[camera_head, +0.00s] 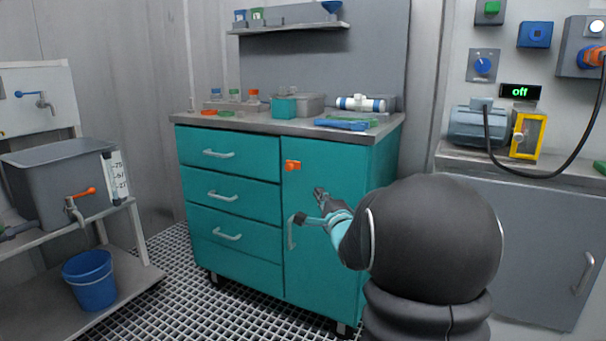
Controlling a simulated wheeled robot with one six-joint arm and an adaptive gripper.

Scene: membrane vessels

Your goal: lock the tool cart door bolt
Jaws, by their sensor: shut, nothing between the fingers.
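The teal tool cart (232,224) stands in the middle of the view, with several drawers on its left and a door (335,262) on its right. The door looks closed. A small orange bolt (292,165) sits at the door's upper left edge, by the top drawer. Its exact setting is too small to tell. My gripper (310,206) is in front of the door, below and slightly right of the bolt and apart from it. It is shut and empty. It partly covers the door, near the top of the grey door handle (291,233).
The cart top holds bottles, a teal box (284,109) and a blue tray (341,125). A sink (60,180) and blue bucket (88,278) stand left. A motor (478,127) and hanging black cable are right. Grated floor lies clear before the drawers.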

